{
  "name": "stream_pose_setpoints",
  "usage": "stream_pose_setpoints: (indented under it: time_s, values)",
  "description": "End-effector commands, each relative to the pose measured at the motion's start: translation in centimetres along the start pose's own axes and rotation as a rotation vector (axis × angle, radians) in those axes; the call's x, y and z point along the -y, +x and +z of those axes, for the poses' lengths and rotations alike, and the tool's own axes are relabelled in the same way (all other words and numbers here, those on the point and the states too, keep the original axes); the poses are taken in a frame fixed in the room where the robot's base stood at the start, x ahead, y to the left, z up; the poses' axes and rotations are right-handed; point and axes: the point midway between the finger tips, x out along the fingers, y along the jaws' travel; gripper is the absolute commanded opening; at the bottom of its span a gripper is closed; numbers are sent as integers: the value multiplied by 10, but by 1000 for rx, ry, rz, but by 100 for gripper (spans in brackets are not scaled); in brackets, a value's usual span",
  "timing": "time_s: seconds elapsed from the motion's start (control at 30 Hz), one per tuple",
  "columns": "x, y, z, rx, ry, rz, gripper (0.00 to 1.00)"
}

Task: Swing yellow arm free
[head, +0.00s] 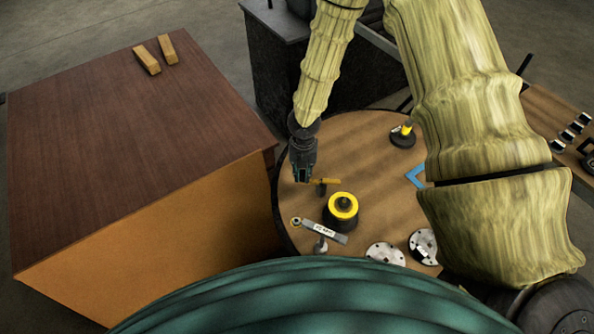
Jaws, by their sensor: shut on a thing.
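The yellow arm (328,181) is a small flat bar on a short dark post (321,190) on the round wooden table. My gripper (302,176) reaches down from above and is shut on the bar's left end. The bar's right end sticks out free past the post. The fingertips are small and dark here, so the exact contact is hard to see.
A black part with a yellow ring (343,206) stands close in front. A grey labelled bar (327,234) lies nearer me. Metal discs (385,255), a blue angle piece (415,176) and a black-and-yellow part (403,136) are on the table (375,165). A brown cabinet (130,150) stands left.

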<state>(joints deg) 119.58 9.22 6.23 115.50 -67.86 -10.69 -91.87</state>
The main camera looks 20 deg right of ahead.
Motion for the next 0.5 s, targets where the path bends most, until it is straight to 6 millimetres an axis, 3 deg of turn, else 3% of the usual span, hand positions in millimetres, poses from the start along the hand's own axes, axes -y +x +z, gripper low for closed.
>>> stream_pose_setpoints:
  time_s: [0.3, 0.33, 0.43, 0.5]
  values:
    - [2, 1, -1, -2, -3, -4, 0]
    - [2, 1, -2, -2, -3, -4, 21]
    - [1, 1, -1, -2, -3, -4, 39]
    - [1, 0, -1, -2, -3, -3, 39]
